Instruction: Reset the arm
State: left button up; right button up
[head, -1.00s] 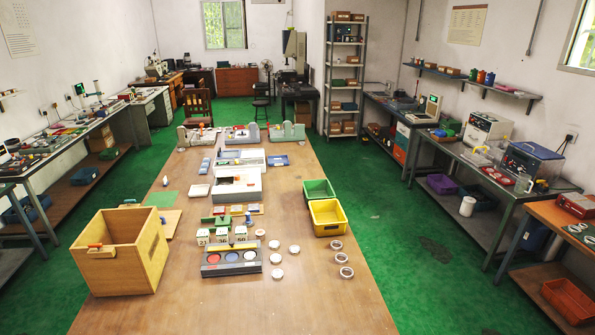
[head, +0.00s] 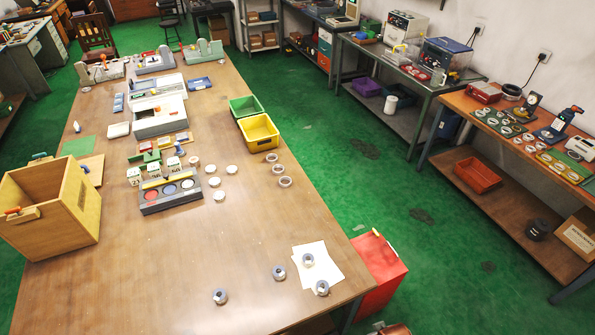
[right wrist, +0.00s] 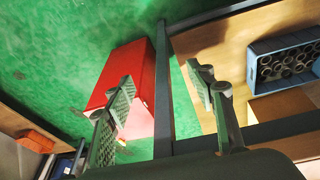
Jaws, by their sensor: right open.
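My right gripper (right wrist: 162,80) shows in the right wrist view with its two ridged fingers wide apart and nothing between them. Beyond the fingers are a red box (right wrist: 118,62) and a dark table edge. Neither gripper shows in the head view, and my left gripper is in no view. Metal bearing rings (head: 220,296) lie on the near part of the wooden table (head: 150,275). Some rest on or by white paper sheets (head: 322,262) near its right edge.
A wooden bin (head: 82,222), a tray with coloured discs (head: 172,197) and yellow (head: 258,133) and green (head: 246,106) bins stand on the table. The red box (head: 380,262) stands beside it. The right wrist view shows a blue crate (right wrist: 262,82) of round parts.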

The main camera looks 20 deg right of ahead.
jog(key=s+a+f+g, duration=0.1)
jog(key=s+f, duration=0.1)
jog(key=f, duration=0.9)
jog(key=s+f, duration=0.3)
jog(key=f, duration=0.8)
jog(key=s+f+n+g, duration=0.1)
jog(key=s+f, duration=1.4)
jog(key=s, duration=0.2)
jog(key=shift+y, duration=0.3)
jog(key=shift+a, duration=0.1)
